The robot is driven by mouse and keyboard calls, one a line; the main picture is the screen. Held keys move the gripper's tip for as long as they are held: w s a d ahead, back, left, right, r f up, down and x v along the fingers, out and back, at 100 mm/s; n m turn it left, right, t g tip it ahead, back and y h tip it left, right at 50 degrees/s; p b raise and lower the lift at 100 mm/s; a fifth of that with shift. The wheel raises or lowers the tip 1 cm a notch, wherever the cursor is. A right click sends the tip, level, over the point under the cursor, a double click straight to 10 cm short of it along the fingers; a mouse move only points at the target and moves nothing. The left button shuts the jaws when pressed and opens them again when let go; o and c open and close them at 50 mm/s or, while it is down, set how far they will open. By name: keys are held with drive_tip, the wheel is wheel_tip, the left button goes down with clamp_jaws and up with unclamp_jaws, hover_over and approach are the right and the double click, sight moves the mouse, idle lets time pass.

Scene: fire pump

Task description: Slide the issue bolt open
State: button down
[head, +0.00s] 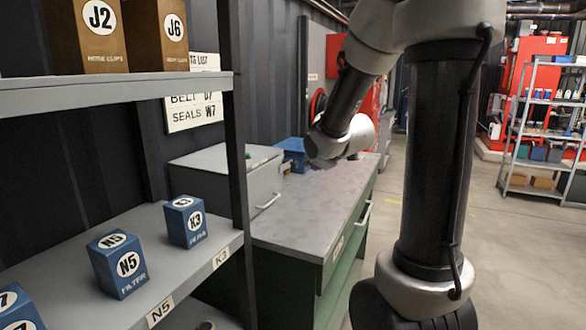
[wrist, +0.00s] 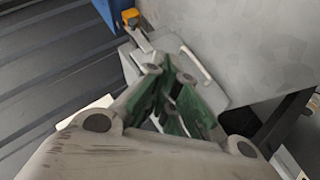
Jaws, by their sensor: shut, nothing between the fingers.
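In the wrist view my gripper (wrist: 168,64) is shut and empty, its green-padded fingers meeting over a grey box. This grey box (head: 225,185) stands on the workbench with a bar handle on its front. The handle (wrist: 197,64) is just right of my fingertips in the wrist view. An orange-yellow piece (wrist: 130,18) on a short grey bar lies beyond my fingertips, up and left, apart from them. It may be the issue bolt, but I cannot tell for sure. In the head view my gripper is hidden behind my own arm.
A blue bin (head: 292,152) sits behind the grey box on the workbench (head: 320,195). The bench top to the right is clear. A shelf unit (head: 130,88) with labelled boxes stands close on the left. Open floor (head: 515,250) lies to the right.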

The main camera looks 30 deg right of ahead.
drive_tip(key=w+d+f+n+t+y, duration=0.1)
drive_tip(key=w+d+f+n+t, duration=0.25)
drive_tip(key=w+f+n, duration=0.45)
drive_tip(key=t+y, duration=0.1)
drive_tip(key=t, duration=0.1)
approach(288, 164)
drive_tip(key=w+a, duration=0.2)
drive_tip(key=shift+w+a+m, duration=0.1)
drive_tip(key=shift+a+m, duration=0.2)
drive_tip(key=shift+a, duration=0.1)
drive_tip(key=shift+w+d+f, duration=0.15)
drive_tip(key=shift+w+d, duration=0.75)
drive_tip(key=shift+d, duration=0.05)
drive_tip(key=shift+w+d+f, duration=0.1)
drive_tip(key=shift+w+d, duration=0.3)
drive_tip(key=shift+w, duration=0.15)
drive_tip(key=shift+d, duration=0.1)
drive_tip(key=w+d, duration=0.3)
drive_tip(key=shift+d, duration=0.3)
